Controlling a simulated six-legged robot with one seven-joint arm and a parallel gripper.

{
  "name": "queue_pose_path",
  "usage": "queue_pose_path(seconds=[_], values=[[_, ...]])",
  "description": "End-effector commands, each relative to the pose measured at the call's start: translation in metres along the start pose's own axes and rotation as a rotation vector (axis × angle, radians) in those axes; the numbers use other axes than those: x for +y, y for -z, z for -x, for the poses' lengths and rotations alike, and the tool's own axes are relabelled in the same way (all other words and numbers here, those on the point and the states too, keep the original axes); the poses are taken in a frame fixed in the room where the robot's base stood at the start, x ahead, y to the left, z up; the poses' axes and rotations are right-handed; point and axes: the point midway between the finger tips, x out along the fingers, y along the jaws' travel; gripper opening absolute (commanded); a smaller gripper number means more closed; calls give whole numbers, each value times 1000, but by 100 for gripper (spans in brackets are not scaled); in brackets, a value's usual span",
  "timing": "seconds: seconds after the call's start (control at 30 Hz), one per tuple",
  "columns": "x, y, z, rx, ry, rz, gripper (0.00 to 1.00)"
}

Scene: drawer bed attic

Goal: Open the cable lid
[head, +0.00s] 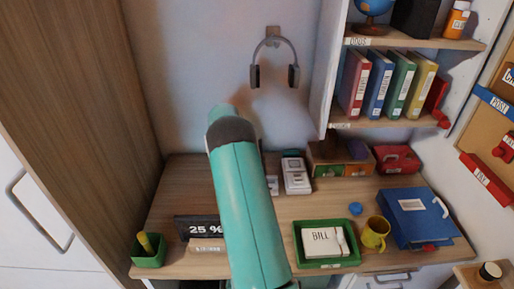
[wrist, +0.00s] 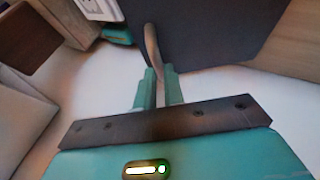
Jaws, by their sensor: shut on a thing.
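In the wrist view, my gripper (wrist: 160,78) has its two teal fingers close together, shut on the lower end of a thin tan curved strip (wrist: 152,45). The strip stands against a dark grey panel (wrist: 215,30) that fills the upper right. I cannot tell for sure whether this strip or panel belongs to the cable lid. In the head view, my teal arm reaches over the desk (head: 170,205) and hides my gripper and whatever lies behind it. No cable lid can be made out there.
A dark "25 %" sign (head: 203,228) and a green box (head: 148,252) stand left of my arm. To the right are a white device (head: 296,176), a green tray (head: 299,249), a yellow mug (head: 375,233) and a blue binder (head: 415,222). Headphones (head: 273,62) hang on the wall.

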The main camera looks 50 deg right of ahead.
Motion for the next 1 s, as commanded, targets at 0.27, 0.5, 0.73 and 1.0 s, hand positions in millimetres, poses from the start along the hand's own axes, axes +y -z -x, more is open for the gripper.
queue_pose_path(seconds=[0.27, 0.5, 0.73, 1.0], values=[[-22, 14, 35, 2, -237, 102, 0], [-38, 22, 53, -1, -397, 165, 0], [-50, 26, 63, -2, -484, 201, 0], [-53, 27, 66, -4, -515, 214, 0]])
